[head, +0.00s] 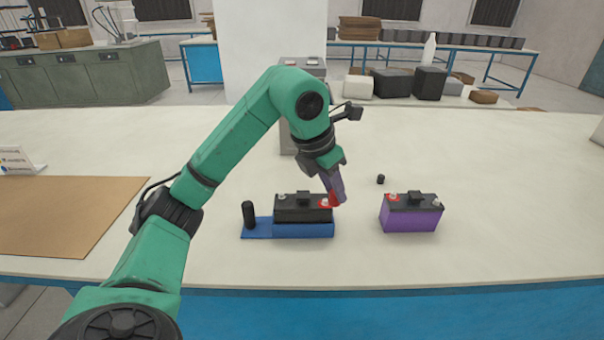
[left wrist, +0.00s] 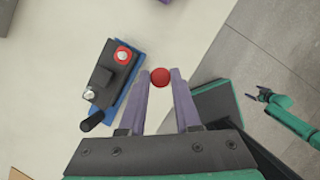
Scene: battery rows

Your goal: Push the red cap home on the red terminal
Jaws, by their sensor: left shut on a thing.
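My left gripper (head: 338,189) is shut on a small red cap (head: 333,199). In the left wrist view the cap (left wrist: 160,77) sits between the fingertips. The black battery (head: 303,213) stands in a blue tray (head: 304,231). Its red terminal (head: 325,203) is a red ring with a pale post, clear in the left wrist view (left wrist: 123,55). The cap is apart from this terminal, to its right in both views. The pale bare terminal (head: 282,197) is at the battery's other end. My right gripper (left wrist: 259,95) shows small in the left wrist view; its jaw state is unclear.
A black cylinder (head: 248,215) stands on the tray's left part. The table right of the purple battery is clear.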

